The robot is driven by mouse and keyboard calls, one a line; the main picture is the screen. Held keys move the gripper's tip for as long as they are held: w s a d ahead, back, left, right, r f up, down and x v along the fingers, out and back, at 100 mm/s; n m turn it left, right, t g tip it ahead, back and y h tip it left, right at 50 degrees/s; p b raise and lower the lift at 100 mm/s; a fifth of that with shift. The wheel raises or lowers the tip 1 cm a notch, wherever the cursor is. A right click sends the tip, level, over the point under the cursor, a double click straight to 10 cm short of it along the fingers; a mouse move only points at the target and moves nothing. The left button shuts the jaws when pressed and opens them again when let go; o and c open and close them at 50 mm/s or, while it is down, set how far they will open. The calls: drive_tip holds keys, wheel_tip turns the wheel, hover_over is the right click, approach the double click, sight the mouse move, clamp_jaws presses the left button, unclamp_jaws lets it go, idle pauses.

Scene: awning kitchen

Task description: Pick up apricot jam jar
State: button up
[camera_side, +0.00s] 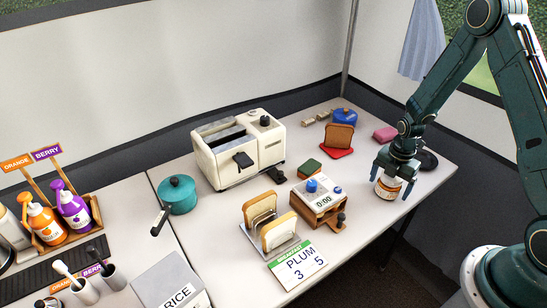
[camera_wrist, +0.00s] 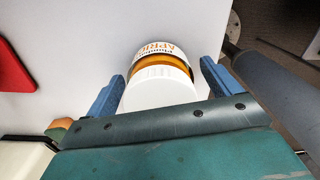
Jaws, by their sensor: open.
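The apricot jam jar (camera_side: 387,187) stands on the white table near its right edge, with an orange-brown body, a pale label and a white lid. In the wrist view the jar (camera_wrist: 160,80) shows its white lid and a label with the letters "APRIC". My gripper (camera_side: 394,179) is over the jar, pointing down, with blue fingers on either side of it. In the wrist view the gripper's (camera_wrist: 157,82) two blue fingers are spread, with a gap between the jar and each finger. My gripper's body hides the lower part of that view.
A wooden timer box (camera_side: 318,203) stands left of the jar. A toaster (camera_side: 237,150), a toast rack (camera_side: 270,243) and a PLUM sign (camera_side: 298,264) are further left.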

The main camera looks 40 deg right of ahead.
drive_tip(key=c, duration=1.2)
drive_tip(key=shift+r, duration=0.15)
wheel_tip(320, 180, up, 20)
drive_tip(key=shift+f, duration=0.15)
idle(0.5)
